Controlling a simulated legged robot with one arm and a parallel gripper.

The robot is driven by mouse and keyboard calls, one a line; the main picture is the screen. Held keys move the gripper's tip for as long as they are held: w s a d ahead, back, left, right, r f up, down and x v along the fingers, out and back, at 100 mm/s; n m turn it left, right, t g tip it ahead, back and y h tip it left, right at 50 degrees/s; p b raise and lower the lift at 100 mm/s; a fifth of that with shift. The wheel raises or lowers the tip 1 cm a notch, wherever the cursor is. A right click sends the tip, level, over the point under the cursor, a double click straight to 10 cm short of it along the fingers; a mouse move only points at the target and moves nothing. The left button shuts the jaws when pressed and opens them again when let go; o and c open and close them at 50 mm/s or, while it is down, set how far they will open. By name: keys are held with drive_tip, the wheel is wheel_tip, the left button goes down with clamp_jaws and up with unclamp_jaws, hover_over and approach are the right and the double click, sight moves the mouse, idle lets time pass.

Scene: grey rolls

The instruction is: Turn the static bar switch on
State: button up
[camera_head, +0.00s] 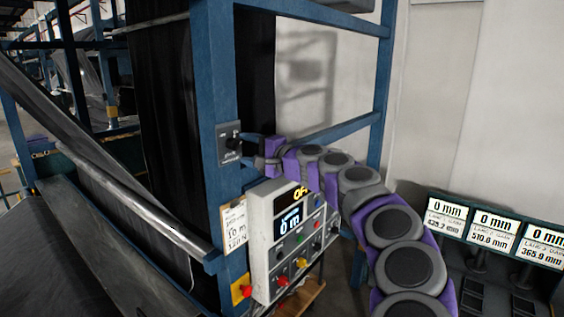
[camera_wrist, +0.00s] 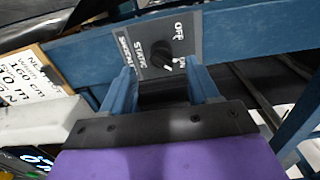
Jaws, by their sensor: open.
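The static bar switch is a dark grey plate (camera_head: 229,143) with a black rotary knob, mounted on a blue upright post. In the wrist view its plate (camera_wrist: 150,68) reads "STATIC" and "OFF", and the black knob (camera_wrist: 161,53) has a pale mark low on its right side. Which setting the knob points to is hard to tell. My gripper (camera_head: 246,142) reaches the post from the right. In the wrist view my gripper (camera_wrist: 161,72) is open, its two blue fingers spread either side of the plate's lower part, with nothing between them. Contact with the knob cannot be made out.
A light control box (camera_head: 262,238) with buttons and a partly hidden yellow "OF" display sits below my arm. A clipboard (camera_head: 234,227) hangs on the post. Dark fabric (camera_head: 165,100) and a slanted metal bar (camera_head: 130,200) lie left. Several measurement displays (camera_head: 491,224) stand right.

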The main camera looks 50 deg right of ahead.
drive_tip(key=s+d+b, duration=0.1)
drive_tip(key=s+b, duration=0.1)
drive_tip(key=s, duration=1.1)
drive_tip(key=shift+d+f, duration=0.15)
drive_tip(key=shift+d, duration=0.2)
